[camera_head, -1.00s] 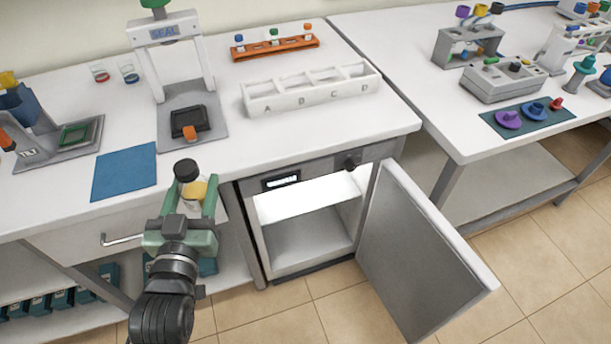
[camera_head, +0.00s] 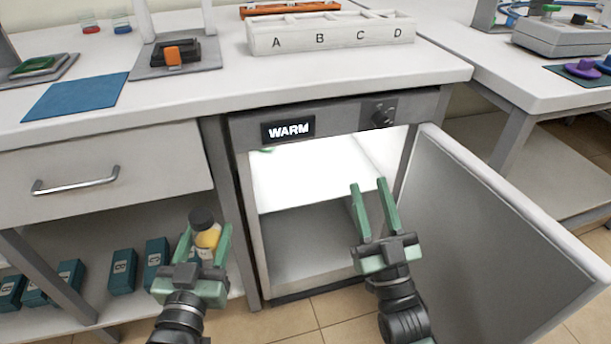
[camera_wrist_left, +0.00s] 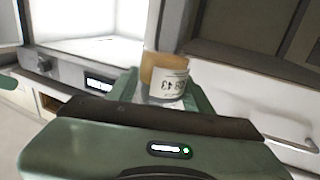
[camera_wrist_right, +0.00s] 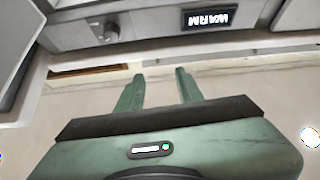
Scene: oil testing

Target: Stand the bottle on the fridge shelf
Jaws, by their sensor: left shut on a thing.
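A small bottle (camera_head: 206,236) with a dark cap and yellow contents is held upright in my left gripper (camera_head: 208,247), left of the fridge and below the counter top. The left wrist view shows the bottle (camera_wrist_left: 164,77) with a printed white label between the fingers. The fridge (camera_head: 249,215) under the counter stands open and lit inside, and its display reads WARM. A white fridge shelf (camera_head: 310,188) shows in its upper part. My right gripper (camera_head: 372,208) is open and empty in front of the fridge opening, its fingers pointing up.
The fridge door (camera_head: 490,235) is swung wide open to the right. A drawer with a metal handle (camera_head: 75,180) is left of the fridge. Teal boxes (camera_head: 122,272) stand on the low shelf beneath. A white rack marked A to D (camera_head: 335,35) is on the counter.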

